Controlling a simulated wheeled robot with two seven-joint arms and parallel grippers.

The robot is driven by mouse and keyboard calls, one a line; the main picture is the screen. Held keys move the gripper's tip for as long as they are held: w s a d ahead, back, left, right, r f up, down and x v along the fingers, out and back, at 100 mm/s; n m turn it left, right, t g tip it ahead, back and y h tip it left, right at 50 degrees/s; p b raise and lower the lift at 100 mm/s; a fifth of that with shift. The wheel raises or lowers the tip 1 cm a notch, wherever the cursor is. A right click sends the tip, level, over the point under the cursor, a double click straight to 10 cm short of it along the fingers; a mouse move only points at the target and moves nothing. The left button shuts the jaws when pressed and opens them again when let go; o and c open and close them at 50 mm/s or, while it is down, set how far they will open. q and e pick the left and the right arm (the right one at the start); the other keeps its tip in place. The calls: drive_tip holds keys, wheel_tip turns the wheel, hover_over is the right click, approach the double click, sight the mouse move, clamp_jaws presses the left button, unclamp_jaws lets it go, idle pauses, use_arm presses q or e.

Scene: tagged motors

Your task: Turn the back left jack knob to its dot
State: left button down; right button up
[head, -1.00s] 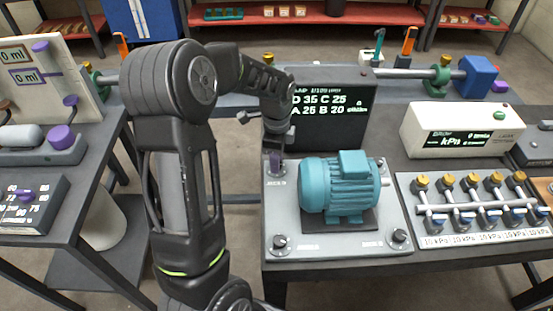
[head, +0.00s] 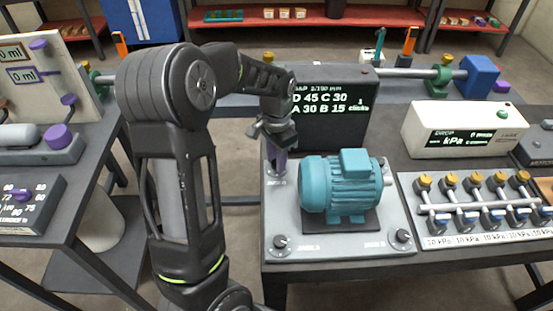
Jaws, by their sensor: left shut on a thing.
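The teal motor (head: 342,184) stands on a grey base plate (head: 330,246) on the dark table. My left gripper (head: 278,160) reaches down to the plate's back left corner and is shut on the back left jack knob. The fingers hide most of that knob, and its dot cannot be made out. The front left knob (head: 281,242) and front right knob (head: 402,236) are dark and free. The black display (head: 332,108) behind reads D 45, C 30, A 30, B 15. My right gripper is out of view.
A row of brass-topped valves (head: 473,205) and a white kPa box (head: 463,130) stand to the right. The display stands close behind the gripper. A side table (head: 85,205) is at the left, with an open floor gap between.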

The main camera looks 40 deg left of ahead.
use_arm(q)
drive_tip(key=shift+n, duration=0.6)
drive_tip(key=c, duration=1.1)
unclamp_jaws()
drive_tip(key=shift+r, duration=0.1)
wheel_tip(320, 180, up, 8)
drive_tip(key=shift+f+b, duration=0.15)
drive_tip(key=shift+b, duration=0.25)
